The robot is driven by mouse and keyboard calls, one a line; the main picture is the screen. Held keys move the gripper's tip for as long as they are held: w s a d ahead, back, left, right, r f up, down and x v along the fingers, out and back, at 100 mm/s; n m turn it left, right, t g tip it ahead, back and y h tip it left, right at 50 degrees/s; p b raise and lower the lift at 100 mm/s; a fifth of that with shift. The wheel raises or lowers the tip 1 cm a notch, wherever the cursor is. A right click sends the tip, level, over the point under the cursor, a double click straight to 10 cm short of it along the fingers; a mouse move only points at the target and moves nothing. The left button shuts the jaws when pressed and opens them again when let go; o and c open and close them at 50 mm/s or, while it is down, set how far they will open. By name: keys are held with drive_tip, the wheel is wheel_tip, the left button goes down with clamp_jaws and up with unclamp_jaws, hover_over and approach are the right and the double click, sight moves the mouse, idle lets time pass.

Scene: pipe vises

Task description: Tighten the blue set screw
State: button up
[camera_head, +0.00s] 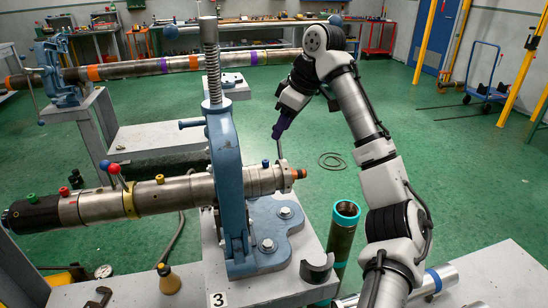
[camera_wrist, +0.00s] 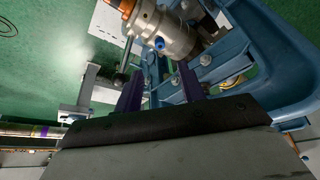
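The blue set screw (camera_head: 265,163) is a small blue knob on top of the grey metal fitting (camera_head: 262,180), just right of the blue pipe vise (camera_head: 226,165). In the wrist view the set screw (camera_wrist: 160,43) shows on the side of the fitting, ahead of the gap between my fingers. My gripper (camera_head: 279,131) is above and slightly right of the screw, apart from it. In the wrist view its two purple fingers (camera_wrist: 160,88) stand apart with nothing visible gripped between them. A thin metal rod (camera_head: 281,149) rises from near the fitting's right end toward my fingertips; whether it touches them is unclear.
The pipe has a red-orange end (camera_head: 299,173), levers with red and blue balls (camera_head: 109,166), and red and green knobs further left. A dark pipe with a teal rim (camera_head: 345,215) stands right of the vise. Another vise (camera_head: 60,75) holds a long pipe behind.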

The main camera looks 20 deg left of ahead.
sight(267, 161)
drive_tip(key=x, duration=1)
drive_tip(key=shift+f+p, duration=0.3)
clamp_jaws()
